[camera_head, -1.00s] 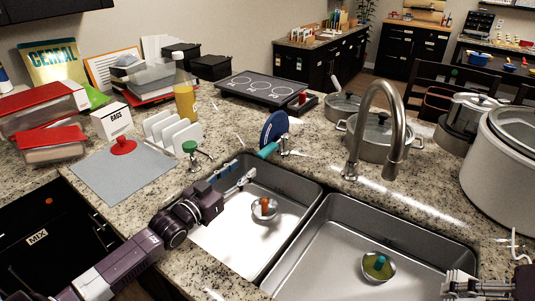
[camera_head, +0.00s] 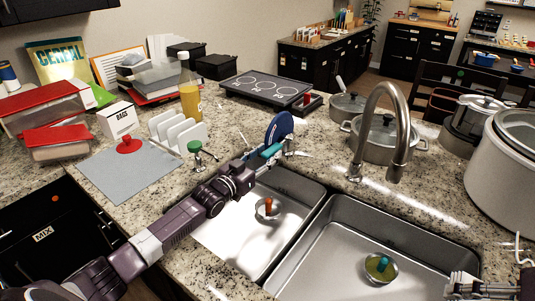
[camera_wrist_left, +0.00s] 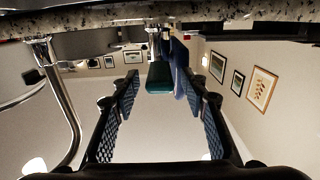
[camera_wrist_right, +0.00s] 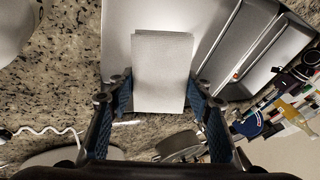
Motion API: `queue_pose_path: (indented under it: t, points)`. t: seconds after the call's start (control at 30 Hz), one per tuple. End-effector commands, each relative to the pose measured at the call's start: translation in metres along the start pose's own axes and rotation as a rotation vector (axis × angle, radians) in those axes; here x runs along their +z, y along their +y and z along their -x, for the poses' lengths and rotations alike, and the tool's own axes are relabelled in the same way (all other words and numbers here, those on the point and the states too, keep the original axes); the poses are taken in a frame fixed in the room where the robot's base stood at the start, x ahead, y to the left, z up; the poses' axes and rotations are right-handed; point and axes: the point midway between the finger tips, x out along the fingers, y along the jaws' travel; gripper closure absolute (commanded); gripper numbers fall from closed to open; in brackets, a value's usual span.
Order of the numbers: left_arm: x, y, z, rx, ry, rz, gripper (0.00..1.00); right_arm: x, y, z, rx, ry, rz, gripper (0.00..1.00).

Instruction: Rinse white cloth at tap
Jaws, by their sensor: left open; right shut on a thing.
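The chrome tap (camera_head: 404,125) arches over the back edge of the double sink. A teal-ended piece (camera_head: 271,151) stands at the rear of the left basin, with a blue disc (camera_head: 281,127) close behind it. My left gripper (camera_head: 260,158) is at the teal piece. In the left wrist view its fingers are open on either side of the teal block (camera_wrist_left: 159,77), apparently without gripping it. The white cloth (camera_wrist_right: 162,75) is a flat rectangle between the fingers of my right gripper (camera_wrist_right: 160,88), which is shut on it. My right gripper shows only partly at the head view's lower right corner; the cloth is hidden there.
The left basin (camera_head: 215,243) and right basin (camera_head: 330,268) each have a round drain strainer. Pots (camera_head: 381,140) stand behind the tap, and a large white cooker (camera_head: 505,170) at right. A green-topped dispenser (camera_head: 195,147) and white rack (camera_head: 178,133) are left of the sink.

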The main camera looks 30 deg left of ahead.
Motion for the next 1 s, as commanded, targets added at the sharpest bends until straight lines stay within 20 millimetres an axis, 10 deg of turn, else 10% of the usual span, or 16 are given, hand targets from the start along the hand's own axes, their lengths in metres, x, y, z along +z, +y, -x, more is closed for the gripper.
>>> queue_pose_path:
  t: [0.37,0.73,1.0]
  points:
    - [0.0003,0.0003,-0.0040,0.000,-0.001,0.000,0.59,-0.0002,-0.0001,0.0002,0.000,0.000,0.000,0.73]
    - [0.0004,0.0003,-0.0038,0.000,-0.001,0.000,0.99,-0.0002,-0.0001,0.0002,0.000,0.000,0.000,0.73]
    - [-0.0003,0.0002,-0.0038,0.000,-0.002,0.000,1.00,-0.0005,-0.0004,0.0010,0.000,0.001,0.000,0.73]
